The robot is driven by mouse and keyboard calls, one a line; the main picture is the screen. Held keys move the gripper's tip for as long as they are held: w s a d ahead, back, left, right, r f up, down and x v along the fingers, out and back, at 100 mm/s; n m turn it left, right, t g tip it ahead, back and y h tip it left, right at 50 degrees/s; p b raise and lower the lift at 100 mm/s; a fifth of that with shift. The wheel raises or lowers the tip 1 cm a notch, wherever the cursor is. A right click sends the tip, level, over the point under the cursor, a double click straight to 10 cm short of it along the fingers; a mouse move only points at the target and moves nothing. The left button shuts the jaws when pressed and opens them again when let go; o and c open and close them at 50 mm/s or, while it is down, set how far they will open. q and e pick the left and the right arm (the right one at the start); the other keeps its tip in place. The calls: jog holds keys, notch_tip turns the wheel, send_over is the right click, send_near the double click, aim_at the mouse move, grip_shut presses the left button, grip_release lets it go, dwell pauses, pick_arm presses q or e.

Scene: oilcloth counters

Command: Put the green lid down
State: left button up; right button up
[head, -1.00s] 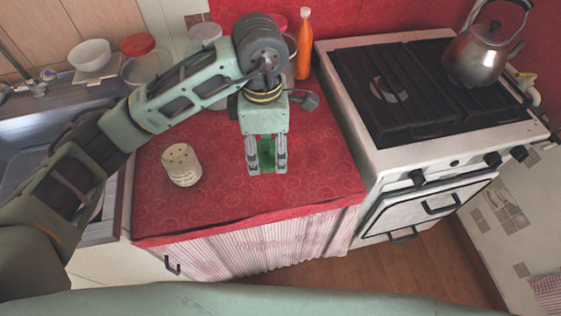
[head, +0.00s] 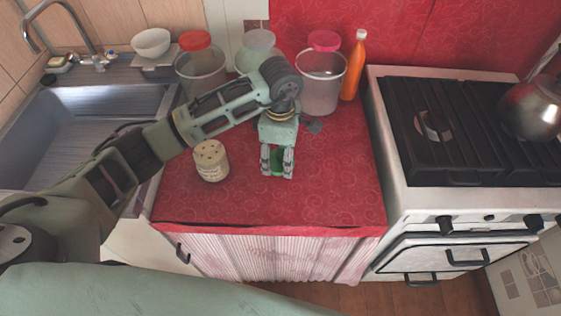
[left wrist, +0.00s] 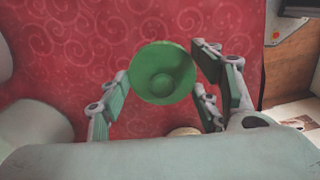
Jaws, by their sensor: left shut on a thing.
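The green lid (head: 277,160) shows between the fingers of my left gripper (head: 277,171) in the head view, over the red counter (head: 330,190). In the left wrist view the lid (left wrist: 162,72) is round, with a knob in its middle, and the fingers of the gripper (left wrist: 163,88) are on both sides of it. My left gripper is shut on the lid and points down. The fingers cover part of the lid in the head view. I cannot tell whether the lid touches the counter. My right gripper is not in view.
A cream holed canister (head: 211,162) stands left of the gripper. Jars with red (head: 196,40) and pink lids (head: 325,41), a pale-lidded jar (head: 258,40) and an orange bottle (head: 355,68) stand behind. The stove (head: 400,205) is right, the sink (head: 50,140) left. The counter's front right is clear.

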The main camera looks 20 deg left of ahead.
aim_at(280, 164)
pick_arm(q)
jog(key=shift+f, duration=0.45)
notch_tip(280, 164, down, 3)
jog(key=shift+p, duration=0.5)
jog(key=shift+f, duration=0.1)
jog(key=shift+f+b, duration=0.15)
jog(key=shift+b, duration=0.15)
jog(key=o, duration=0.9)
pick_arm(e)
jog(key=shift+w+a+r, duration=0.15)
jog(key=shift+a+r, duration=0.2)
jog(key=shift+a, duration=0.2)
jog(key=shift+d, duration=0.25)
